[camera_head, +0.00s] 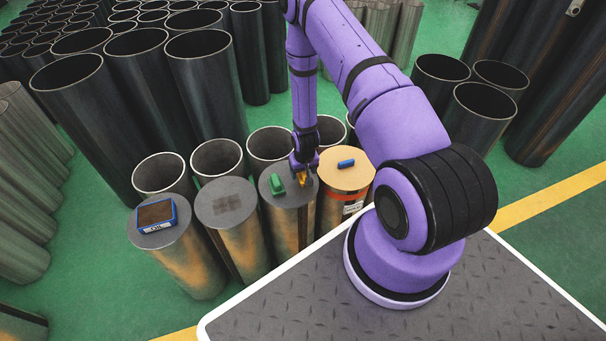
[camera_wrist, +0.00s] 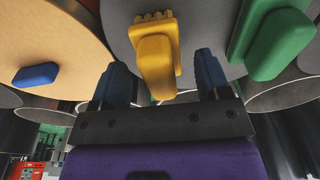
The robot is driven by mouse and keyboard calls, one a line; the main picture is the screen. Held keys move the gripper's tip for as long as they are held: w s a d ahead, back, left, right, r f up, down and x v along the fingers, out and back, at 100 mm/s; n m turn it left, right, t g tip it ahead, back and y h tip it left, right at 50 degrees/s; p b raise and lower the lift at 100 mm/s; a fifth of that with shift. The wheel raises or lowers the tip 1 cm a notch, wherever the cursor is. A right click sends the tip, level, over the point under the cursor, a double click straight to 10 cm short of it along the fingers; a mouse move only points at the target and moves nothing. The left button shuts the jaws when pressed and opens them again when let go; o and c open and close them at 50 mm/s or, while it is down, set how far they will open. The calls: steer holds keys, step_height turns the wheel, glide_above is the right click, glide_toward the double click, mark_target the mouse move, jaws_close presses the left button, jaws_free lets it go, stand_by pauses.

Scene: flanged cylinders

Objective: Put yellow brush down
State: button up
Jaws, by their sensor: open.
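The yellow brush (camera_head: 302,179) is on the grey top of a closed cylinder (camera_head: 286,200), near its right edge. In the wrist view the yellow brush (camera_wrist: 157,58) lies between my two fingers, against the grey top (camera_wrist: 205,25). My gripper (camera_head: 304,168) is right at the brush. In the wrist view my gripper (camera_wrist: 160,75) has its fingers apart, with gaps on both sides of the brush. The far end of the brush is partly hidden by the gripper in the head view.
A green brush-like object (camera_head: 276,185) sits on the same top, left of the yellow brush. A small blue object (camera_head: 346,163) is on the tan-topped cylinder (camera_head: 345,176) to the right. A blue-framed box (camera_head: 156,214) is on the leftmost top. Open pipes (camera_head: 216,158) stand behind.

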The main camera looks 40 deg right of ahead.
steer(key=r, duration=0.3)
steer(key=s+r, duration=0.1)
steer(key=r, duration=0.6)
steer(key=shift+s+a, duration=0.15)
steer(key=shift+a, duration=0.05)
steer(key=shift+r, duration=0.25)
steer(key=a+r+n+t, duration=0.1)
steer(key=a+r, duration=0.2)
steer(key=r, duration=1.4)
steer(key=a+r+t, duration=0.1)
steer(key=a+r, duration=0.2)
steer(key=r, duration=1.4)
steer(key=s+a+r+n+t, duration=0.1)
steer(key=s+a+r, duration=0.3)
steer(key=s+r, duration=0.85)
steer(key=s+a+r, duration=0.1)
steer(key=s+r, duration=0.2)
steer(key=s, duration=0.3)
steer(key=s+a+r+n, duration=0.1)
steer(key=s+r, duration=0.3)
steer(key=s, duration=0.2)
steer(key=shift+s+a+t, duration=0.35)
steer(key=shift+t, duration=0.05)
